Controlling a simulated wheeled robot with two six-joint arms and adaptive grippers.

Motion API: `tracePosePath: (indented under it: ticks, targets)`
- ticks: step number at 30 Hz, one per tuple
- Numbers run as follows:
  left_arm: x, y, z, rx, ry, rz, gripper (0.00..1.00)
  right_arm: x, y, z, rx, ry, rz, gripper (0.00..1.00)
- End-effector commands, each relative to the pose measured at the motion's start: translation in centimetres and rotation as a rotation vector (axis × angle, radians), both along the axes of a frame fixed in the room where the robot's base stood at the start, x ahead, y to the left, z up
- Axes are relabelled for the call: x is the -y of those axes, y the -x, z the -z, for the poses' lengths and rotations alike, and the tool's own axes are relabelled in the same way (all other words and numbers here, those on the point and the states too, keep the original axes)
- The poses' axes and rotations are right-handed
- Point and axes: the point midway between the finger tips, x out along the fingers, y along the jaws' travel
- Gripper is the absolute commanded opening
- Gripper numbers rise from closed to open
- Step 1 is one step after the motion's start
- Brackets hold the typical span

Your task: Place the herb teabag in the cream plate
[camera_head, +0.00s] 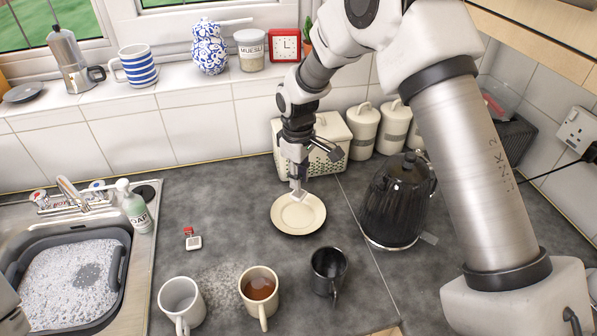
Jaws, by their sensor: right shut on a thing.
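The cream plate (283,224) lies on the dark counter, in the middle of the camera_head view. My right gripper (297,180) points down over the back part of the plate. It is shut on a small pale teabag (298,195), which I take to be the herb teabag; its label is too small to read. The teabag hangs over the plate, and I cannot tell whether it touches it. Another teabag with a red tag (193,240) lies on the counter to the left. My left gripper is not in view.
A white mug (181,301), a mug of tea (259,290) and a black mug (329,270) stand in front of the plate. A black kettle (396,205) is to its right, a cream bread bin (328,150) behind. The soapy sink (125,262) is at left.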

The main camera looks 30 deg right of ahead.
Motion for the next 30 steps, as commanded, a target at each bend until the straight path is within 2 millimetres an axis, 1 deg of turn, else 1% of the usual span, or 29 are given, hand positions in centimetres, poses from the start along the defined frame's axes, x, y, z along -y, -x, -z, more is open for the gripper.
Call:
tracePosePath:
  ticks: [1, 9, 12, 16, 24, 25, 27, 28, 30]
  targets:
    - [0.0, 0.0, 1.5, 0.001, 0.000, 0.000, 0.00, 0.0, 0.0, 1.6, -0.001, 0.000, 0.000, 0.10]
    - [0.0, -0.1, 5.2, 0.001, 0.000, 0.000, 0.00, 0.0, 0.0, 5.5, -0.001, 0.000, 0.000, 0.10]
    - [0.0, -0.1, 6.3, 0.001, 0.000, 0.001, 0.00, 0.0, 0.0, 6.7, -0.001, 0.000, 0.000, 0.10]
    - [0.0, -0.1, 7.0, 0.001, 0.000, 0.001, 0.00, 0.0, 0.0, 7.4, -0.001, -0.001, 0.000, 0.10]
    - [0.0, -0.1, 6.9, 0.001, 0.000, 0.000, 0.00, 0.0, 0.0, 7.3, -0.001, -0.001, 0.000, 0.10]
    - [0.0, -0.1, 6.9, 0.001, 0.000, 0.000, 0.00, 0.0, 0.0, 7.3, -0.001, -0.001, 0.000, 0.25]
    - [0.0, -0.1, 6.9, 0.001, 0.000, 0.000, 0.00, 0.0, 0.0, 7.3, -0.001, -0.001, 0.000, 0.46]
    - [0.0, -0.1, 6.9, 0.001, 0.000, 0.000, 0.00, 0.0, 0.0, 7.3, -0.001, -0.001, 0.000, 0.51]
    - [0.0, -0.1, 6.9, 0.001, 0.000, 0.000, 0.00, 0.0, 0.0, 7.3, -0.001, -0.001, 0.000, 0.51]
